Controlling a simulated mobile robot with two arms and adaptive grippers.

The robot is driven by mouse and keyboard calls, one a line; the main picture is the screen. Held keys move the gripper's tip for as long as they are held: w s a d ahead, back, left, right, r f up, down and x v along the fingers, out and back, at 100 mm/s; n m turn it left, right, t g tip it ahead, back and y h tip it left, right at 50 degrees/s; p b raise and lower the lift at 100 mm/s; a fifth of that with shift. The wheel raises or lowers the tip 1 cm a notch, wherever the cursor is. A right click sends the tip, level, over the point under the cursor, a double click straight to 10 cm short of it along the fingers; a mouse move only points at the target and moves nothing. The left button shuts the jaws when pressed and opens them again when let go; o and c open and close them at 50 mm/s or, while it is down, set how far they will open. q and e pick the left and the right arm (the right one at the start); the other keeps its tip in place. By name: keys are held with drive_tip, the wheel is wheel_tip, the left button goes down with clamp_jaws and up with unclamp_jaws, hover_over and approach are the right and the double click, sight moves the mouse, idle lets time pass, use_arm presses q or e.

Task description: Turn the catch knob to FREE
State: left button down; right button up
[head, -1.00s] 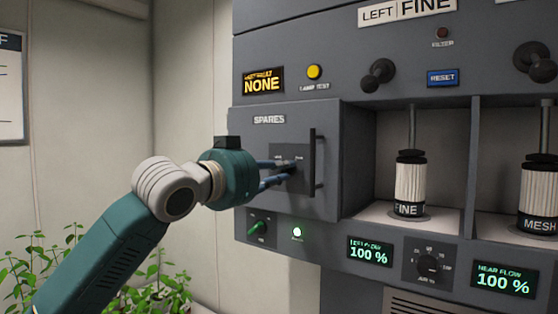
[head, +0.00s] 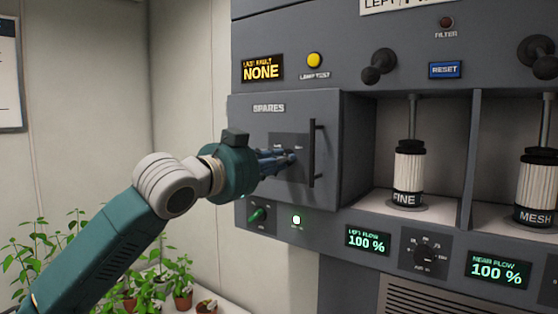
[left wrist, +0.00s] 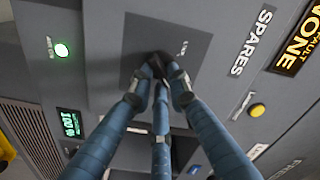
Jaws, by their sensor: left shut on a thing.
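The catch knob (left wrist: 152,62) is a small dark knob on a dark square plate (head: 303,139) on the SPARES door (head: 265,122). My left gripper (head: 291,159) has its blue fingers closed together at the plate. In the left wrist view the fingertips (left wrist: 159,78) are shut around the knob and hide much of it. Small labels on the plate are too blurred to read, so I cannot tell the knob's setting. A dark vertical handle (head: 312,153) is just right of the plate. My right gripper is not in view.
Below the door are a green switch (head: 257,215) and a lit lamp (head: 296,220). Filter cartridges marked FINE (head: 408,175) and MESH (head: 537,185) stand in open bays at right. Potted plants (head: 150,285) are at lower left.

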use_arm(q)
drive_tip(key=c, duration=1.6)
unclamp_jaws()
drive_tip(key=shift+c, duration=0.2)
drive_tip(key=v, duration=1.2)
